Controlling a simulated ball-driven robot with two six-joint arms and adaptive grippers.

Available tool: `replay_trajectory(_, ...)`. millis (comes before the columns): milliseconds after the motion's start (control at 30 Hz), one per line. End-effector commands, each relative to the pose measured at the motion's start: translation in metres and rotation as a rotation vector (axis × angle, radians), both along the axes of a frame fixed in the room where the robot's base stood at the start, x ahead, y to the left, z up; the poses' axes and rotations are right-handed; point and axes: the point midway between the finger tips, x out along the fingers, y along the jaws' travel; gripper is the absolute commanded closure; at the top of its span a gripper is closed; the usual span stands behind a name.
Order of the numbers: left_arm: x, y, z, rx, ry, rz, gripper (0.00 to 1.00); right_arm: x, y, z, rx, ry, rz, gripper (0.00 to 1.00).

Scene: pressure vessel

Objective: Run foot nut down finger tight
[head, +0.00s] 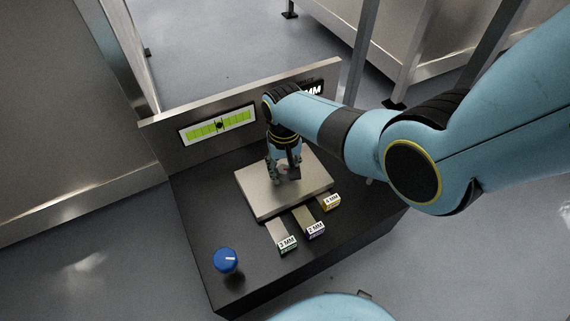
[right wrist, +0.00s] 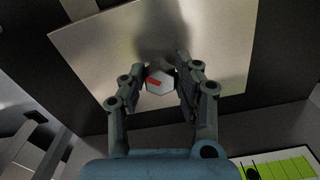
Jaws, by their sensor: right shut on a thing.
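The foot nut (right wrist: 160,81) is a pale hexagon with a red mark on its face, seen in the right wrist view above a bare metal plate (right wrist: 90,62). My right gripper (right wrist: 161,84) has one finger on each side of the nut and is shut on it. In the head view my right gripper (head: 284,174) points down over the middle of the metal plate (head: 258,199) and hides the nut. How far the nut is down its thread cannot be told. My left gripper is in neither view.
A green level gauge (head: 218,125) with a dark marker near its middle is on the upright back panel (head: 168,142). Labelled shims (head: 287,244) (head: 315,230) (head: 331,203) lie along the plate's front edge. A blue knob (head: 226,261) stands at the black base's front left.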

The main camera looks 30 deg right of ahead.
Motion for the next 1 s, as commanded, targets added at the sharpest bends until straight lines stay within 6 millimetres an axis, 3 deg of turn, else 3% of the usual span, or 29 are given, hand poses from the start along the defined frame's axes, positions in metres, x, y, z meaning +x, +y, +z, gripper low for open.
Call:
replay_trajectory(433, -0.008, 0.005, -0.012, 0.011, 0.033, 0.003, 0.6, 0.001, 0.002, 0.0, 0.0, 0.0, -0.269, 1.0)
replay_trajectory(1000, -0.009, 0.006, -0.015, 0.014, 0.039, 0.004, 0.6, 0.001, 0.002, -0.001, 0.0, 0.0, -0.328, 1.0)
